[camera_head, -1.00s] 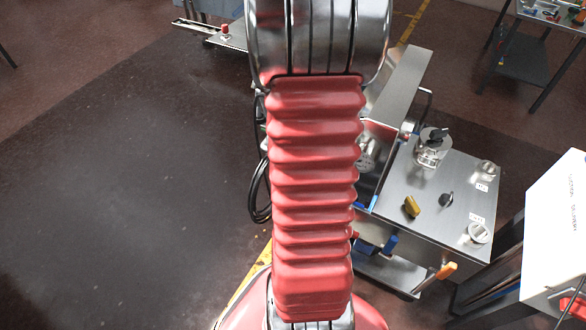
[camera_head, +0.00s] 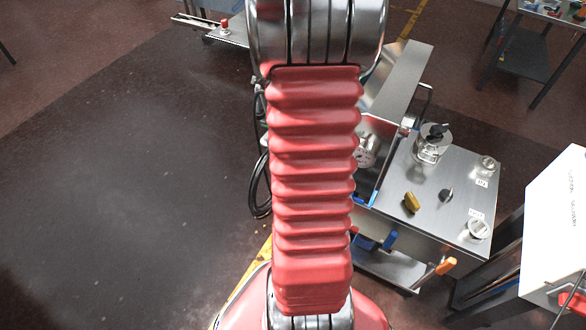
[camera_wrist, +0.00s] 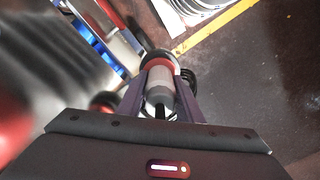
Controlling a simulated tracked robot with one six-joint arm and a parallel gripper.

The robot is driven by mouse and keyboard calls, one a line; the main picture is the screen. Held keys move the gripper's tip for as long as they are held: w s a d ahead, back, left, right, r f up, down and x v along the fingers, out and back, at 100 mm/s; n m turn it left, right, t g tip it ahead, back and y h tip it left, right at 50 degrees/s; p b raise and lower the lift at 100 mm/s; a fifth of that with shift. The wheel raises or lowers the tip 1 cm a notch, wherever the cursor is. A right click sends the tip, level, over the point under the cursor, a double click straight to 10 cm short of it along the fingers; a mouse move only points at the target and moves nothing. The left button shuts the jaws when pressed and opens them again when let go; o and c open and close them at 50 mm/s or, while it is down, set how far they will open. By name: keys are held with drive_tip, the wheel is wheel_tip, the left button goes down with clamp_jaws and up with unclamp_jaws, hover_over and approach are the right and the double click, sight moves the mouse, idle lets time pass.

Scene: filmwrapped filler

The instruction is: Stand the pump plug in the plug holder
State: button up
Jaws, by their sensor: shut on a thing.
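In the wrist view my gripper (camera_wrist: 163,107) is shut on a grey cylindrical piece with a pinkish-red ring, which I take to be the pump plug (camera_wrist: 158,82). The piece lies lengthwise between the two dark fingers, and its far end is partly hidden. In the head view my arm's red bellows fills the middle, and the gripper and held piece are hidden. Two round metal fittings with white labels sit on the steel cabinet top, one at the front right (camera_head: 478,229) and one at the back right (camera_head: 488,163). I cannot read which one is the plug holder.
An orange handle (camera_head: 446,266) sticks out in front. A white box (camera_head: 555,225) stands at right. Floor at left is clear.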

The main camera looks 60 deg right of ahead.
drive_tip(key=shift+f, duration=0.25)
idle(0.6)
drive_tip(key=o, duration=1.3)
wheel_tip(320, 180, up, 14)
drive_tip(key=shift+f, duration=0.1)
idle(0.5)
